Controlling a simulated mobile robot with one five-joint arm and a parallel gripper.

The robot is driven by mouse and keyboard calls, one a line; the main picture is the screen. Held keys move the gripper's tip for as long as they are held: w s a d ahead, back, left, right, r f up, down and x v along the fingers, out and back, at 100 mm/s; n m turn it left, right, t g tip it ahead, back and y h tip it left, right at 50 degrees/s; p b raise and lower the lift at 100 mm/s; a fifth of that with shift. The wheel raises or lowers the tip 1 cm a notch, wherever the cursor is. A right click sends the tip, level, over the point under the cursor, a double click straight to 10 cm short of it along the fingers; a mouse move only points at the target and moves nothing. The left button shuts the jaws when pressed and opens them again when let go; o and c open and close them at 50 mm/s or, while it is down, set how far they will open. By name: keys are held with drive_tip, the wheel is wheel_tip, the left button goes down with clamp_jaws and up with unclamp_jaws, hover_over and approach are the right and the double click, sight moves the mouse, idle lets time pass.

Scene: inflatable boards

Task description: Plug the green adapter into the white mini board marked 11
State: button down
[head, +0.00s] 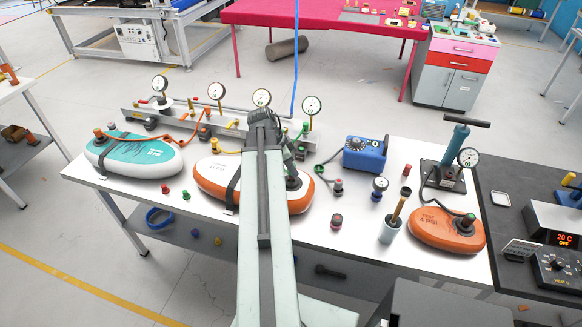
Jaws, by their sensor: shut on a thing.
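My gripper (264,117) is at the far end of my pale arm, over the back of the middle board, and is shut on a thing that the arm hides. I cannot tell whether that is the green adapter. A small green-ringed fitting (319,168) shows by the grey hose, left of the blue pump. A white board with a teal top (150,147) lies at the left. I cannot read an 11 on either. Its dark valve (293,183) shows right of my arm.
The blue pump (366,154) stands on the white table (335,257). A rail with several gauges (216,91) runs along the back. Small loose caps (186,195), a cup (391,232) and an orange test board (440,233) are around.

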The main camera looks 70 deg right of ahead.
drive_tip(key=shift+f+b, duration=1.35)
drive_tip(key=c, duration=1)
unclamp_jaws()
drive_tip(key=shift+r, duration=0.1)
drive_tip(key=p+v, duration=0.7)
drive_tip(key=shift+w+r, duration=0.1)
drive_tip(key=shift+r, duration=0.2)
